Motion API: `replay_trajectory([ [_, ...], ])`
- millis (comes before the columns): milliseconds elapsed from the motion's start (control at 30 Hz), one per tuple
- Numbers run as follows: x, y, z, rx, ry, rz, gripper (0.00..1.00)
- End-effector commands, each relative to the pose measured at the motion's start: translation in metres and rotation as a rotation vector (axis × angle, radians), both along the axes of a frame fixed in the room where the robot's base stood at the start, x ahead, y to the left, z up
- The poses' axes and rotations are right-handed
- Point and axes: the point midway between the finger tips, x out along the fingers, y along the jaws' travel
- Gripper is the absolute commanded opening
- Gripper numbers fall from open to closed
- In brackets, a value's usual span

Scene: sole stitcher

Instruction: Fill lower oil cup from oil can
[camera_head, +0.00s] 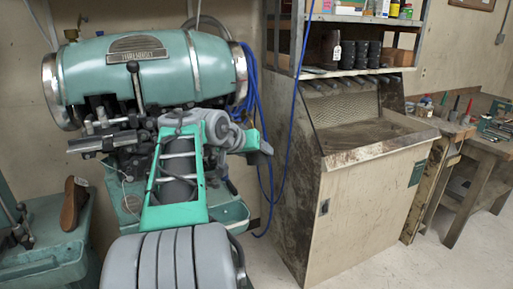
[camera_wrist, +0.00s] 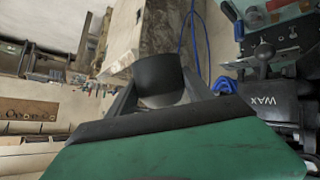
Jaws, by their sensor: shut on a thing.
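The green sole stitcher (camera_head: 150,65) fills the left of the head view, with a small brass-coloured fitting (camera_head: 71,35) on its upper left. I cannot make out the lower oil cup. In the wrist view, my gripper (camera_wrist: 165,92) is shut on a dark cylindrical thing (camera_wrist: 160,72), which appears to be the oil can. Its spout cannot be made out. The stitcher's dark part marked WAX (camera_wrist: 262,101) is at the right of the wrist view, apart from the held thing.
A worn cabinet (camera_head: 375,195) stands right of the stitcher, with a shelf of dark tins (camera_head: 367,55) above. Blue hoses (camera_head: 287,140) hang between them. A brown shoe-shaped piece (camera_head: 73,204) stands on a green stand at left. Floor (camera_head: 455,262) is clear at lower right.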

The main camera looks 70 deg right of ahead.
Motion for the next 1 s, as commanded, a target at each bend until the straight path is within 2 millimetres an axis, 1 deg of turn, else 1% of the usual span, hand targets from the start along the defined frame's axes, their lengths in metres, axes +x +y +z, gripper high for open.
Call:
replay_trajectory([
  [33,0.001,-0.001,0.005,0.004,0.005,0.0,0.24],
  [1000,0.013,-0.015,0.011,0.102,0.103,-0.002,0.24],
])
